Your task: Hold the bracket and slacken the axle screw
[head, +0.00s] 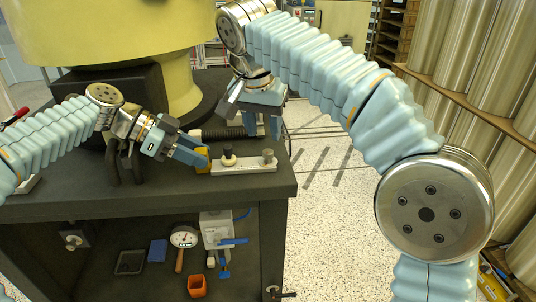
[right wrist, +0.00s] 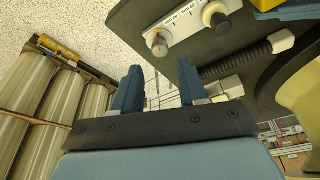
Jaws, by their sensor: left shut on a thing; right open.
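A pale metal bracket plate (head: 250,166) lies on the dark bench top near its right edge. It carries a cream-and-black knob (head: 228,155) and a grey metal knob (head: 268,156); I cannot tell which is the axle screw. My left gripper (head: 203,155) is shut on a yellow piece (head: 203,165) at the plate's left end, partly hidden by the fingers. My right gripper (head: 263,128) is open and empty above and behind the plate. In the right wrist view, the plate (right wrist: 188,24), grey knob (right wrist: 157,42) and cream-and-black knob (right wrist: 217,17) lie beyond the open fingers (right wrist: 160,85).
A ribbed dark hose (head: 225,132) runs behind the plate. A large yellow machine column (head: 180,85) stands behind my left arm. A lower shelf holds a dial gauge (head: 183,238), an orange cup (head: 197,286) and other items. Open floor (head: 325,210) lies right of the bench.

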